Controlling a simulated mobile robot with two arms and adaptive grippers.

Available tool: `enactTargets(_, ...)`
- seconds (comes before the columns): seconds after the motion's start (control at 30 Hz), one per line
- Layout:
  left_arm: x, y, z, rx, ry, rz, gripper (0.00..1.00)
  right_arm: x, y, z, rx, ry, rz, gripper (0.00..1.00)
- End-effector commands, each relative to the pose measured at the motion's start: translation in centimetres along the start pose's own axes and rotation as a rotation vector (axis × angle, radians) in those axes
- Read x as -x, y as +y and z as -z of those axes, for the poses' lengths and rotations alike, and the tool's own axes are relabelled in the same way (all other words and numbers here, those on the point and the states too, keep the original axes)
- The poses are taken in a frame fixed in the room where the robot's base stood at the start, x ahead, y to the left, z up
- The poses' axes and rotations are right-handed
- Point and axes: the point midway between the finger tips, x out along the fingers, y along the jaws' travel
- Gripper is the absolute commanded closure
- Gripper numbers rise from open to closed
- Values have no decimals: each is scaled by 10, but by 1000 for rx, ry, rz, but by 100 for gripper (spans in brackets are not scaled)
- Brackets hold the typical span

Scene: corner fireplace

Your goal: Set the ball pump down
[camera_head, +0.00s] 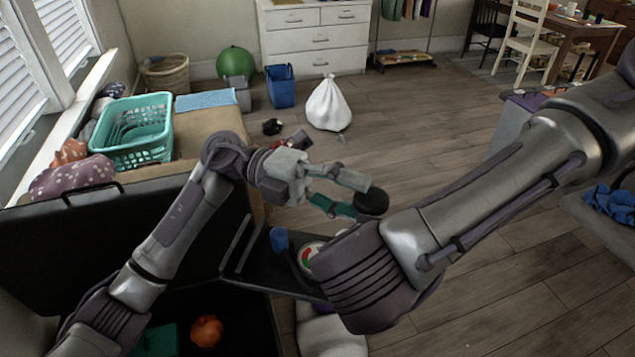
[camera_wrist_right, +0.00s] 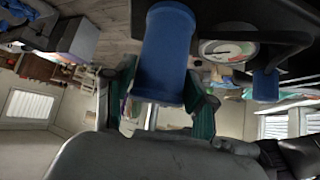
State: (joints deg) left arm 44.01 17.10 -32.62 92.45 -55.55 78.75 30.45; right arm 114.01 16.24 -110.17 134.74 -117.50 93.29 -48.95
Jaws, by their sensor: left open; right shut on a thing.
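The ball pump (camera_head: 308,255) shows in the head view as a black frame with a round white, red and green gauge and a blue part. In the right wrist view its blue cylinder (camera_wrist_right: 166,50) sits between the teal fingers of my right gripper (camera_wrist_right: 165,105), which is shut on it. The gauge is beside the cylinder there. In the head view my right arm hides that gripper. My left gripper (camera_head: 352,196) is open, close to my right forearm. A dark round thing (camera_head: 372,202) shows by its fingertips; I cannot tell what it is.
A black open container (camera_head: 240,320) at lower left holds an orange round thing (camera_head: 206,331). A teal basket (camera_head: 132,130) stands on the bench by the window.

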Motion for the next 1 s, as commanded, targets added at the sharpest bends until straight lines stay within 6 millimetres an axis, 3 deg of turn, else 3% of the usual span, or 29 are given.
enactTargets(0.23,-31,-1,0,1,1,1,51,2,-2,4,-8,11,6,100)
enactTargets(0.63,-38,-1,0,2,-1,1,51,2,-2,4,-8,11,6,100)
enactTargets(0.9,-38,-1,0,2,-1,1,96,2,-2,4,-8,11,6,100)
enactTargets(1.0,-37,0,0,2,-1,1,100,2,-2,4,-8,11,6,100)
